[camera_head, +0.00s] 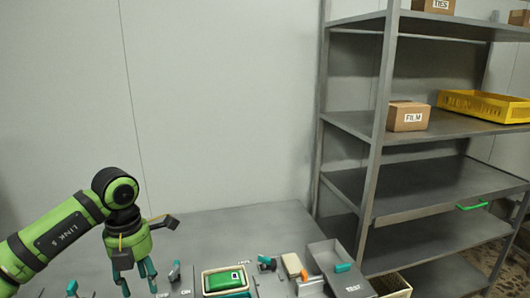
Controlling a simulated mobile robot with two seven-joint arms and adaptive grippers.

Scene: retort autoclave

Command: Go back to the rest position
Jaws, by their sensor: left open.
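My left arm comes in from the left, and its green gripper (138,283) points down over the left part of the grey table (240,222). Its teal fingers are apart, and I see nothing held between them. The fingertips are near the bottom edge of the view, so their height above the table is hard to tell. My right gripper is not in view.
A cream tray (206,283) holds a green pack (226,279). A pale block (293,264) and a grey bin (322,262) stand further right. A metal rack (372,165) holds a FILM box (408,116) and a yellow crate (480,105). The table's back is clear.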

